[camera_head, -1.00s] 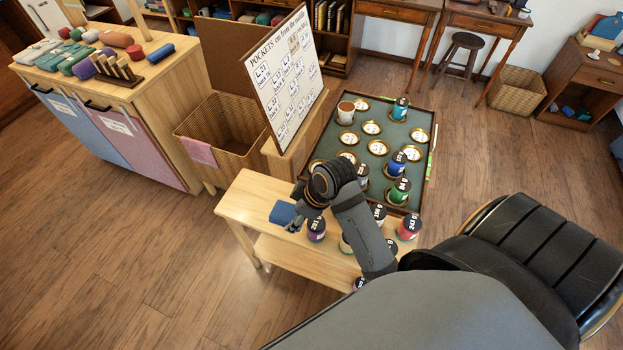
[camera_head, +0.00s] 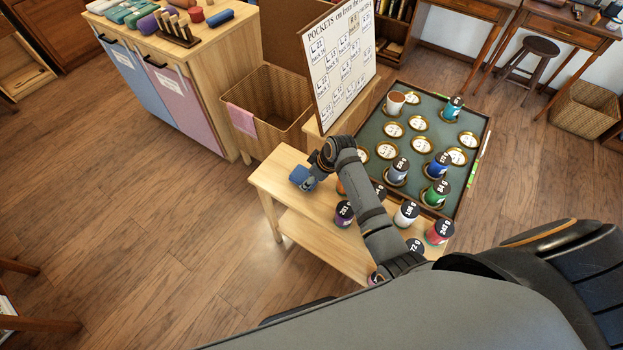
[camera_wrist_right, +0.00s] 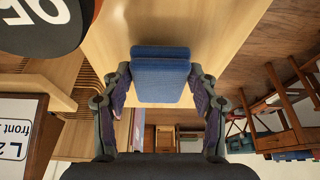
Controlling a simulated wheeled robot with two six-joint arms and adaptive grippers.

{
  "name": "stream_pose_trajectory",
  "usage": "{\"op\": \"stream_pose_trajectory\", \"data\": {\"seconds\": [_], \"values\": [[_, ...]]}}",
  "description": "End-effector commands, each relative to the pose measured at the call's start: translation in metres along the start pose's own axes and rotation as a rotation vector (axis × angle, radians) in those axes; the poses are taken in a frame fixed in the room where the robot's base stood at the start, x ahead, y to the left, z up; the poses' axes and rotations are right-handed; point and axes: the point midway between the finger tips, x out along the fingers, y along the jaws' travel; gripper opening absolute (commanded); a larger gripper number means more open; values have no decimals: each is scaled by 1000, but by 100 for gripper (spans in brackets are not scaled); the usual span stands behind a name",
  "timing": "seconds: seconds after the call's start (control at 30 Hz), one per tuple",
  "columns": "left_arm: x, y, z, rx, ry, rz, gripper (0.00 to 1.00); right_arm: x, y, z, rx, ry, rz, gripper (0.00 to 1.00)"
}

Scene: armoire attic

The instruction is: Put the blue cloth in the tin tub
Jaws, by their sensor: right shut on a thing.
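The blue cloth (camera_head: 302,178) is a small folded bundle at the left end of the small wooden table (camera_head: 268,180). My right gripper (camera_head: 313,170) is shut on it. In the right wrist view the cloth (camera_wrist_right: 163,78) sits between the two fingers of my right gripper (camera_wrist_right: 162,92), with the light wooden tabletop behind it. I cannot tell how far the cloth is above the tabletop. My left gripper is not in view. I see no tin tub in these views.
Several labelled cans, such as a purple one (camera_head: 343,214), stand near my right arm. A dark green board (camera_head: 400,180) with round dishes lies behind. A wicker basket (camera_head: 270,112) with a pink cloth (camera_head: 242,120) and a sign board (camera_head: 340,65) stand nearby.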

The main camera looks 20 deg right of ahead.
Motion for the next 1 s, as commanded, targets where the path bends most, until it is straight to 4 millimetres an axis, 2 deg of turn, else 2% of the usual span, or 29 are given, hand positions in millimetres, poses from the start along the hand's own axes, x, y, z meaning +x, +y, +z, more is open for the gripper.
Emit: {"op": "stream_pose_trajectory", "data": {"seconds": [0.1,0.4,0.43,0.6,0.9,1.0], "values": [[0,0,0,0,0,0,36,10,0,4,0,1,1,30],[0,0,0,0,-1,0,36,12,0,5,0,1,1,30],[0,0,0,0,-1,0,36,12,0,5,0,1,1,61],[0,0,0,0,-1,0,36,12,0,5,0,2,1,82],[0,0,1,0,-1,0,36,11,0,4,0,2,1,82],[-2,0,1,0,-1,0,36,3,1,3,-1,4,4,82]]}}
